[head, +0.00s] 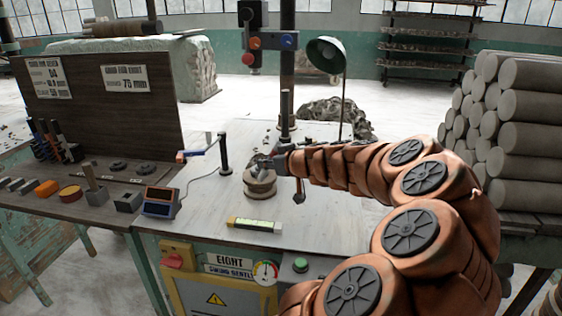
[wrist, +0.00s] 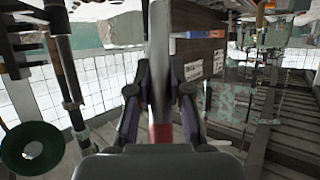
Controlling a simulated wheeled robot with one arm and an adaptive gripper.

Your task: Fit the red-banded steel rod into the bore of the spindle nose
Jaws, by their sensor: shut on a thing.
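My gripper (head: 264,162) is at the middle of the bench, right at a tan spool-shaped piece (head: 260,186) that may be the spindle nose. In the wrist view my gripper (wrist: 160,92) has both fingers closed on a steel rod (wrist: 158,50). The rod runs up the middle of that picture, with a red band at its lower end near the palm. In the head view I cannot clearly pick the rod out from the grey gripper parts. The bore is not visible in either view, so I cannot tell whether the rod touches it.
A dark post (head: 286,112) and a green lamp (head: 326,56) stand behind my gripper. A yellow-ended level (head: 255,224) lies on the bare front bench top. Stacked clay cylinders (head: 530,140) fill the right.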

